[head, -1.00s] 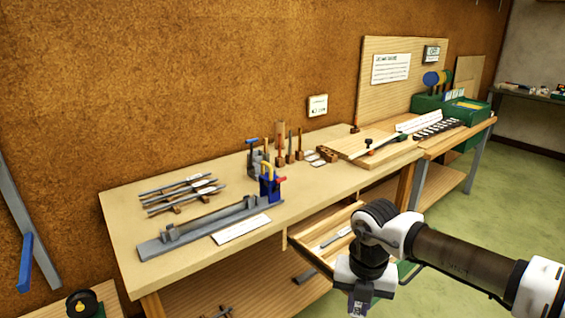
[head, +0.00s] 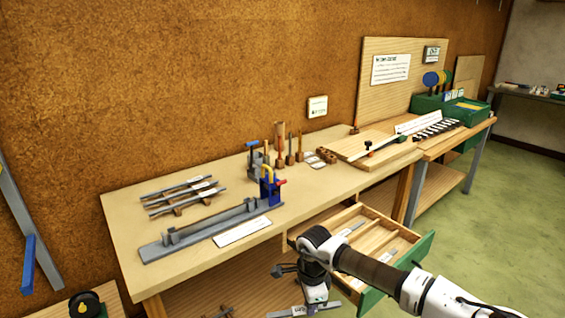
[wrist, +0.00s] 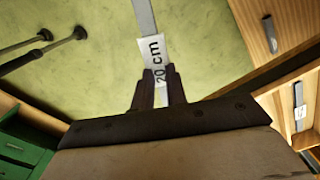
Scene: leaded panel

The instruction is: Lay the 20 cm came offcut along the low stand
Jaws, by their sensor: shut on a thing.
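My gripper (wrist: 160,88) is shut on the came offcut (wrist: 144,16), a thin grey strip with a white "20 cm" tag (wrist: 156,60). In the wrist view the strip runs up and out of the top edge, above the green floor. In the head view the offcut (head: 290,313) shows low at the bottom edge, in front of the bench and left of the open drawer. Small wooden supports on the bench (head: 178,211) carry several grey strips. A small wooden piece (head: 226,312) shows on the lower shelf; I cannot tell which is the low stand.
The open drawer (head: 424,257) holds more tagged strips and lies beside my arm. On the bench are a long grey jig (head: 160,249), a blue clamp (head: 269,190) and a white card (head: 242,232). The bench's front left corner is bare.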

